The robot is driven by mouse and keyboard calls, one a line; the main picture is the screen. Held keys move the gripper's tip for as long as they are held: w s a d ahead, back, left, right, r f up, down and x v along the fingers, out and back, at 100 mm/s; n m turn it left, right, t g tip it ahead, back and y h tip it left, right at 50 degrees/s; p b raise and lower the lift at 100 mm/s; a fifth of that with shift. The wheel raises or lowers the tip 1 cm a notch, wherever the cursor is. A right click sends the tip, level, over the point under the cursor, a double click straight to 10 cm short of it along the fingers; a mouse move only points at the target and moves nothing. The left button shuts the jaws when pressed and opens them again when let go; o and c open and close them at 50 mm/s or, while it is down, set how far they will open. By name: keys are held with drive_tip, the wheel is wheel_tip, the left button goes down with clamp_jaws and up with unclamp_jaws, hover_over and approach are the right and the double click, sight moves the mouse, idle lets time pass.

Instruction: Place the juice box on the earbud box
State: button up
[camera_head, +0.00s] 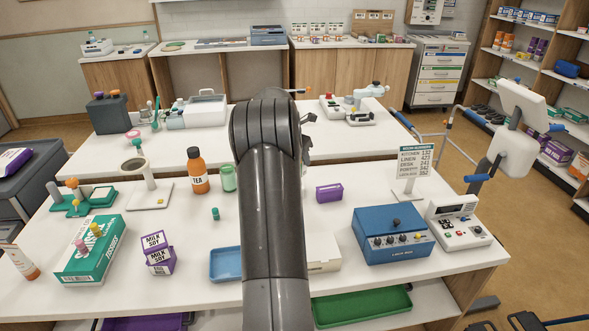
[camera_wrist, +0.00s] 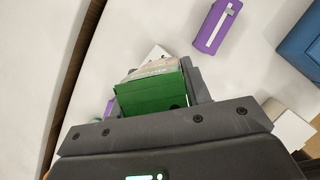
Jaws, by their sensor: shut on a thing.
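My gripper (camera_wrist: 152,88) is shut on a green box with a paler printed face, which I take to be the juice box (camera_wrist: 150,97). In the head view my arm hides this box and most of the gripper. A small purple box with a white stripe (camera_wrist: 217,25) lies apart from the held box, to its upper right. It also shows in the head view (camera_head: 329,193), right of my arm. I cannot read a label that tells whether it is the earbud box. A low white box (camera_wrist: 288,126) is partly hidden behind the gripper in the wrist view.
A blue control unit (camera_head: 393,236) and a white device (camera_head: 459,222) stand at the table's right. A blue tray (camera_head: 225,265), milk-soy cartons (camera_head: 158,255) and a tea bottle (camera_head: 197,172) are left of my arm. White table surface (camera_head: 350,175) is clear around the purple box.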

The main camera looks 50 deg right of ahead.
drive_tip(key=shift+w+a+f, duration=0.1)
drive_tip(key=shift+w+f, duration=0.15)
drive_tip(key=shift+w, duration=0.2)
drive_tip(key=shift+w+a+f, duration=0.1)
drive_tip(key=shift+w+f, duration=0.1)
drive_tip(key=shift+w, duration=0.25)
drive_tip(key=shift+f, duration=2.05)
drive_tip(key=o, duration=1.1)
drive_tip(key=shift+f, duration=0.15)
drive_tip(key=v, duration=1.2)
